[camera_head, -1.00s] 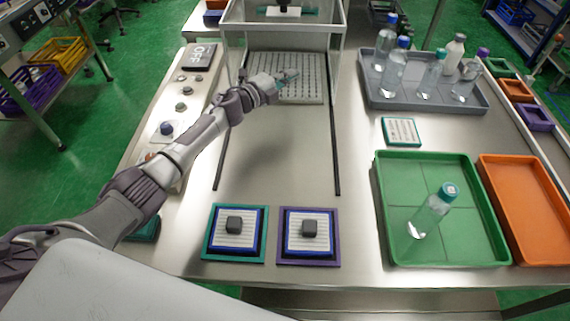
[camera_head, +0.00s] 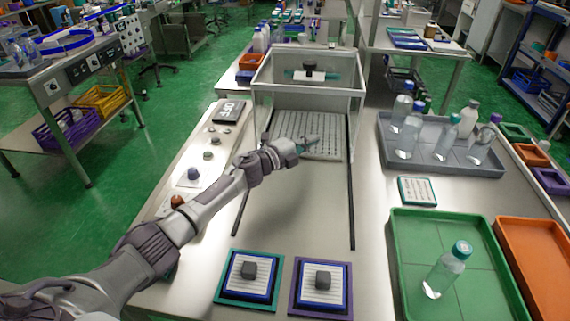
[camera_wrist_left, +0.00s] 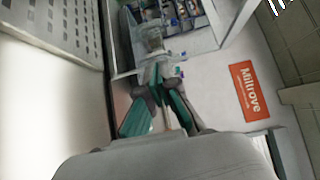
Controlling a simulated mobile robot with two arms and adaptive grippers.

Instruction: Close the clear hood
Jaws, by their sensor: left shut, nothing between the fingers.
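The clear hood (camera_head: 308,92) is a see-through box with a pale frame at the back of the bench. Two dark rails run forward from it along the bench. My right gripper is not in view.
A control strip with buttons and an OFF sign (camera_head: 229,110) runs left of the rails. Two framed pads with dark knobs (camera_head: 249,270) lie in front. At right are a grey tray of bottles (camera_head: 445,165), a green tray (camera_head: 478,235) and an orange tray (camera_head: 540,260).

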